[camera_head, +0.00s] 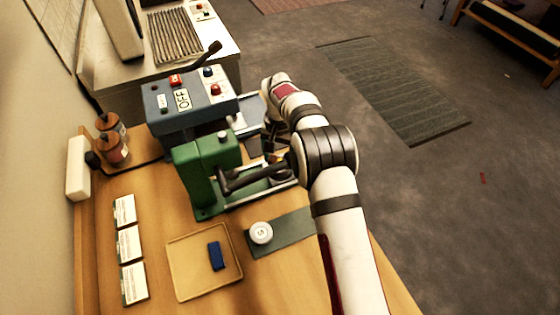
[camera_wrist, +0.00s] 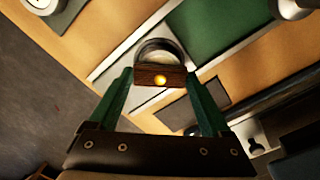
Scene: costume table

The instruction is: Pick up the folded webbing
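A small dark blue block-like piece (camera_head: 217,255), which looks like the folded webbing, lies on a tan tray (camera_head: 189,290). My gripper (camera_wrist: 160,77) is well away from it, at the green press, with its fingers pointing toward the press base. In the wrist view, the green fingertips meet both ends of a small brown piece (camera_wrist: 147,75) with a round brass stud, square to the gripper. My gripper looks shut on this piece, in front of a round metal cup (camera_wrist: 158,47) of the press. In the head view, my wrist and the press mostly hide the fingertips.
The green press (camera_head: 205,165) with its dark lever stands beside my arm. A blue control box (camera_head: 185,110) is behind it. A white round tin (camera_head: 261,232) sits on a grey-green mat (camera_head: 290,230). White cards (camera_head: 128,243) and brown bottles (camera_head: 113,150) line the left side.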

